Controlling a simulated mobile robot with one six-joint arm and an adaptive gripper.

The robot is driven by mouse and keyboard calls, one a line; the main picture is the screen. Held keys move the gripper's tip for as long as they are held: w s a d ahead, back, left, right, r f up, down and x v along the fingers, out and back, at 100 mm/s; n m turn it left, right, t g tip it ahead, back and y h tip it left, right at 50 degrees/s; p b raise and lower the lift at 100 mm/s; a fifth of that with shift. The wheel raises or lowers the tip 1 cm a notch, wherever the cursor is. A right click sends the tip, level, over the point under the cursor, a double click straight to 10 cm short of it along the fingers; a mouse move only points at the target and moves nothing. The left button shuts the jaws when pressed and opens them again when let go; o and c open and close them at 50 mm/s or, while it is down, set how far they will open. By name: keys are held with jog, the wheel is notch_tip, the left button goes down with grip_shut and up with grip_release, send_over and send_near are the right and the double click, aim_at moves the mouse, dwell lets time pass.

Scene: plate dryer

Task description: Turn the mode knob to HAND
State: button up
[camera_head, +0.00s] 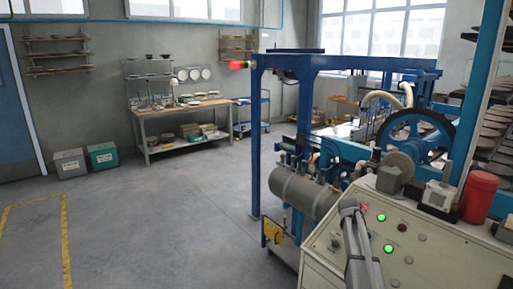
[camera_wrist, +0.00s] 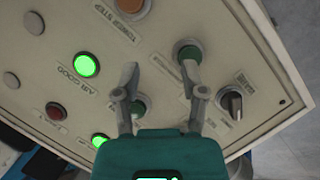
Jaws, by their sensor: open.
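In the wrist view, my gripper (camera_wrist: 160,77) is open over the control panel (camera_wrist: 35,90), with its two grey fingers apart and nothing between them. A black selector knob (camera_wrist: 232,104) with a pale pointer is to the right of the right finger, apart from it. Small labels beside it are too blurred to read, so I cannot confirm it as the mode knob or tell its setting. A green button (camera_wrist: 188,50) is partly behind the right fingertip. In the head view the panel (camera_head: 320,265) is at lower right, partly covered by my arm; my gripper is not clearly visible there.
Lit green buttons (camera_wrist: 86,65), a dark red button (camera_wrist: 56,111) and an orange button (camera_wrist: 131,6) surround the fingers. A red canister (camera_head: 479,197) and a grey box (camera_head: 438,196) stand on the panel top. The blue-framed machine (camera_head: 256,140) is behind; open floor is left.

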jog(key=s+a+f+n+y, duration=0.1)
jog(key=s+a+y, duration=0.3)
jog(key=s+a, duration=1.9)
jog(key=s+n, duration=0.1)
jog(key=s, duration=0.2)
jog(key=shift+s+t, duration=0.15)
jog(key=shift+t, duration=0.25)
jog(key=shift+s+d+f, duration=0.1)
